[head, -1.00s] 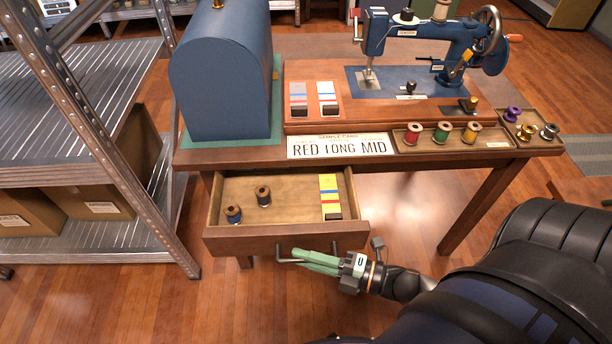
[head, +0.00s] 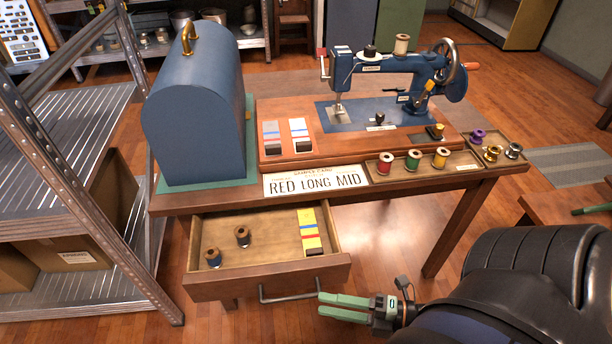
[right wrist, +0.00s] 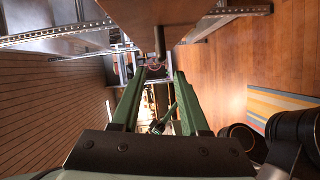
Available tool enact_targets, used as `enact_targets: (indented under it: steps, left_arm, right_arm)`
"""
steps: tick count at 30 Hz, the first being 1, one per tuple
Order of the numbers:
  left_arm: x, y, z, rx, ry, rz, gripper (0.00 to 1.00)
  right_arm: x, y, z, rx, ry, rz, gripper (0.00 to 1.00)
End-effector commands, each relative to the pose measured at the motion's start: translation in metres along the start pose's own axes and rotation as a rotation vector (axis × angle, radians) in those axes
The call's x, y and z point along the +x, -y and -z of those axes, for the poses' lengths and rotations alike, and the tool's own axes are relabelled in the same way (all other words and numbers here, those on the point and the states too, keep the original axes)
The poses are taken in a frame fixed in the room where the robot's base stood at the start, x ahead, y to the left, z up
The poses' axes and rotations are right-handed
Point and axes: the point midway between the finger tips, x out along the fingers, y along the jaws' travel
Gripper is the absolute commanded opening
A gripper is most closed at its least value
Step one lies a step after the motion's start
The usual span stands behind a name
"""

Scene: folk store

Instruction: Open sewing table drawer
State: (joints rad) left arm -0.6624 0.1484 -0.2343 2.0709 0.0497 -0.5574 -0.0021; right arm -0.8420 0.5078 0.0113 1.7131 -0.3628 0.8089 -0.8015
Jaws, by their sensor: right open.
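The sewing table (head: 400,205) has its wooden drawer (head: 265,277) pulled out, showing the inside. The metal bar handle (head: 290,298) is on the drawer front. My right gripper (head: 322,304) is open and empty, just right of the handle's right end and apart from it. In the right wrist view the handle (right wrist: 159,42) shows beyond the open green fingers (right wrist: 152,82). My left gripper is not in view.
A blue sewing machine (head: 400,75), a blue domed cover (head: 198,110) and a spool tray (head: 420,172) stand on the table. A metal shelf (head: 70,130) with boxes is close on the left. Floor is clear below the drawer.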

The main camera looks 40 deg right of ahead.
Motion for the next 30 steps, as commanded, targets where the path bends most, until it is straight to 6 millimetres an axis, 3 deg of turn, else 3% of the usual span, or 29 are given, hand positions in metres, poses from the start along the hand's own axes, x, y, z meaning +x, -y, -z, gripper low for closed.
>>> enact_targets:
  steps: [3, 9, 30]
  left_arm:
    - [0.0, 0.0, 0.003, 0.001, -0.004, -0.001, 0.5]
    - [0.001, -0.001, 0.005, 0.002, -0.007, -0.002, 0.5]
    - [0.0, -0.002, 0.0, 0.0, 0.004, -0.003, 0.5]
  right_arm:
    - [-0.02, 0.0, 0.0, 0.002, 0.001, 0.003, 0.45]
    - [-0.035, 0.0, 0.0, 0.0, 0.0, 0.001, 0.45]
    - [-0.036, 0.0, 0.0, 0.0, 0.0, 0.0, 0.45]
